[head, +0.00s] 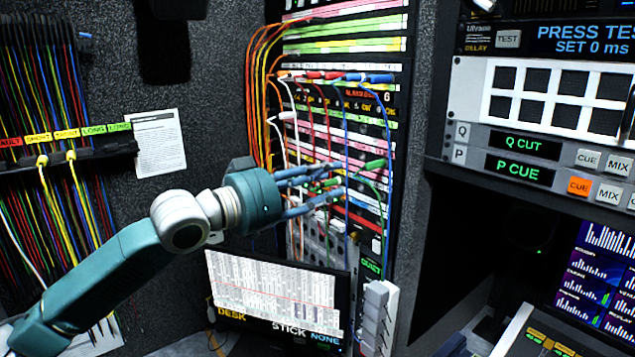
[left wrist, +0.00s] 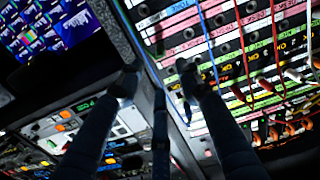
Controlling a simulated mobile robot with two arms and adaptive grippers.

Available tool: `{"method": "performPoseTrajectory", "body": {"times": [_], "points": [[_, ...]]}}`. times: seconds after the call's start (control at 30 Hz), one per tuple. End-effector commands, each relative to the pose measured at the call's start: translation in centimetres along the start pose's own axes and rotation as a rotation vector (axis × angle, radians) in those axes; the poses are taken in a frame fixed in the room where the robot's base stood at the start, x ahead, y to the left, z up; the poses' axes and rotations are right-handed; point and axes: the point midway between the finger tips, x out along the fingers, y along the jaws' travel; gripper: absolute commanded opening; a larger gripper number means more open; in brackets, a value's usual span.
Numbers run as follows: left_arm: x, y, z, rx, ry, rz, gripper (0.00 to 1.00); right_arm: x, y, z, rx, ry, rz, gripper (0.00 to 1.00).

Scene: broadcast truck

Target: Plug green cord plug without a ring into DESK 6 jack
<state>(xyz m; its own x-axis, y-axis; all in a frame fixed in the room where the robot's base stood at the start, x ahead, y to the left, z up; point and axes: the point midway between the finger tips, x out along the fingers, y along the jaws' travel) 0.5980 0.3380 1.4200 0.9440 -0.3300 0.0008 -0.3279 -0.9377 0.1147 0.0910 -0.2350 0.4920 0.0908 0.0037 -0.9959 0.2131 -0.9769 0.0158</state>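My left gripper (head: 338,183) reaches in front of the lower part of the patch panel (head: 345,128). I cannot tell which has a ring. The DESK 6 label is too small to read. My right gripper is out of view.
Blue, red, white and orange cords hang across the panel around my gripper; a blue cord (left wrist: 207,50) runs close to one finger. A monitor (head: 275,290) stands below my arm. A cord rack (head: 60,150) is at left, a console (head: 550,140) at right.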

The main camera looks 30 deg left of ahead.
Motion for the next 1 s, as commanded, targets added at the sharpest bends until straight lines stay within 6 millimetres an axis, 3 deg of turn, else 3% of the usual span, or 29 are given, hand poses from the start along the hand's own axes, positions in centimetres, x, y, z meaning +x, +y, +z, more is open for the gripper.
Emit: {"method": "performPoseTrajectory", "body": {"times": [0.3,1.0], "points": [[-1.6,0.0,0.0,0.002,0.0,-0.001,0.35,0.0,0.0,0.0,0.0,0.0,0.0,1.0],[-1.6,0.0,0.0,0.002,0.0,-0.001,0.35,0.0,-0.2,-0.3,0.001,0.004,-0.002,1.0]]}}
